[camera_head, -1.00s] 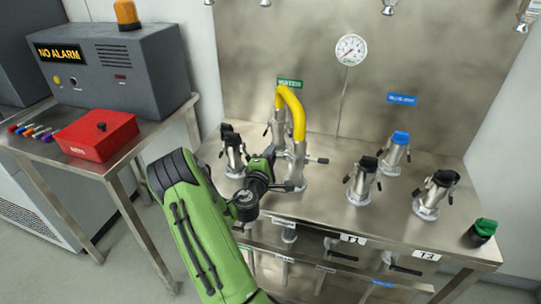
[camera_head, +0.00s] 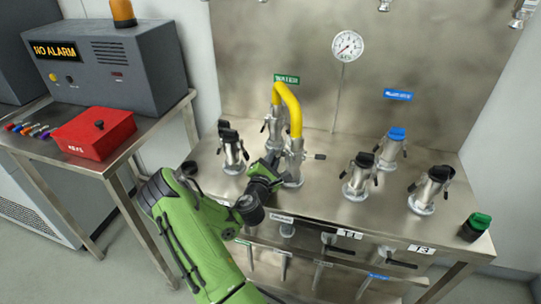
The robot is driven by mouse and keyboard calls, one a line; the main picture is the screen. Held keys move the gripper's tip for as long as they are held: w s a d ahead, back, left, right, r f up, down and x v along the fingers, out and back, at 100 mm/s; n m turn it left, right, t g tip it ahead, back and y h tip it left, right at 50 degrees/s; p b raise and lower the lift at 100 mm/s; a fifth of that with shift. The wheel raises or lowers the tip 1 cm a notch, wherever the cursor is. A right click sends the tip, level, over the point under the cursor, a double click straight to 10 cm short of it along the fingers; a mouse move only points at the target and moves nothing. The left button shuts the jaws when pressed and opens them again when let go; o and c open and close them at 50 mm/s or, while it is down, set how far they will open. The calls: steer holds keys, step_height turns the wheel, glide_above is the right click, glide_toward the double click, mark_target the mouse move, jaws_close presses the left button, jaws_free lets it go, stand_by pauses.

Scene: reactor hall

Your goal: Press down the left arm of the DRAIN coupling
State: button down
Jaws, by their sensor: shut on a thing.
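The yellow hose (camera_head: 290,105) arches from a rear coupling to a front silver coupling (camera_head: 293,167). My gripper (camera_head: 272,165) comes from the lower left and touches the left side of this coupling. Its jaws are shut on the left arm, which the jaws almost wholly hide.
Other capped couplings stand near: a black one (camera_head: 233,156) at left, a blue-capped one (camera_head: 390,150) and black ones (camera_head: 358,180) (camera_head: 431,192) at right. A gauge (camera_head: 347,46) rises behind. A red box (camera_head: 95,135) lies on the left table.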

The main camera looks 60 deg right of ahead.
steer(key=shift+s+f+n, duration=0.25)
steer(key=shift+s+n, duration=0.05)
steer(key=shift+n, duration=0.5)
steer(key=c, duration=1.2)
jaws_free()
